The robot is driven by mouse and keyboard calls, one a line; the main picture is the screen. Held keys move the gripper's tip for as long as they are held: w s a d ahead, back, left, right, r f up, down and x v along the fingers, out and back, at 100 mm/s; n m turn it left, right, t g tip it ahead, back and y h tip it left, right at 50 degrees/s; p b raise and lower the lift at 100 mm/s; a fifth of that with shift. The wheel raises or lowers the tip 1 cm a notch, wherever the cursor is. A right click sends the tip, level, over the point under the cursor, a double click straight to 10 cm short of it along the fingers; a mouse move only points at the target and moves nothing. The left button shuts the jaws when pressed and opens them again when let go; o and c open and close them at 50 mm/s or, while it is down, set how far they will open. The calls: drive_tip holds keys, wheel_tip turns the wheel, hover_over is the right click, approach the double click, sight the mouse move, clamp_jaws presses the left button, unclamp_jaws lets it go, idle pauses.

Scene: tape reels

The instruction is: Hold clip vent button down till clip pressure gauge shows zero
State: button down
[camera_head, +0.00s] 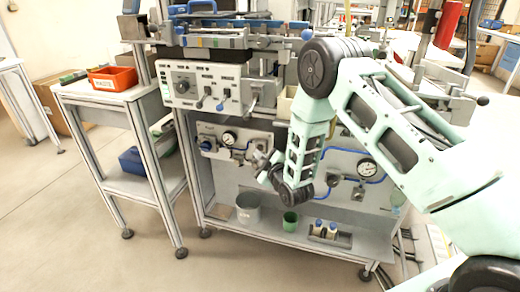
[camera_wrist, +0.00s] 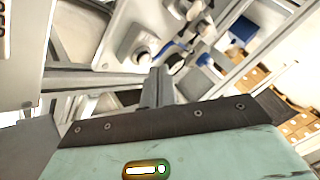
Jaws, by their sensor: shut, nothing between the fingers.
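The lower panel of the machine carries two round white gauges. One (camera_head: 228,138) is at the panel's left, the other (camera_head: 367,168) at its right. Their labels and needles are too small to read, so I cannot tell which is the clip pressure gauge. The clip vent button cannot be made out. My gripper (camera_head: 260,160) is in front of the lower panel, just right of and below the left gauge. In the wrist view its fingers (camera_wrist: 158,78) are together and empty, pointing toward panel fittings and a round dark-rimmed part (camera_wrist: 140,56). Contact cannot be told.
A control box (camera_head: 207,87) with levers sits above the lower panel. A grey bucket (camera_head: 248,208), a green cup (camera_head: 290,222) and small bottles (camera_head: 325,229) stand on the shelf below. A side table holds a red bin (camera_head: 113,78). The floor at left is clear.

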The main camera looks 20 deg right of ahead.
drive_tip(key=shift+s+a, duration=0.75)
drive_tip(key=shift+s, duration=0.25)
drive_tip(key=shift+s+a, duration=0.7)
drive_tip(key=shift+s, duration=0.3)
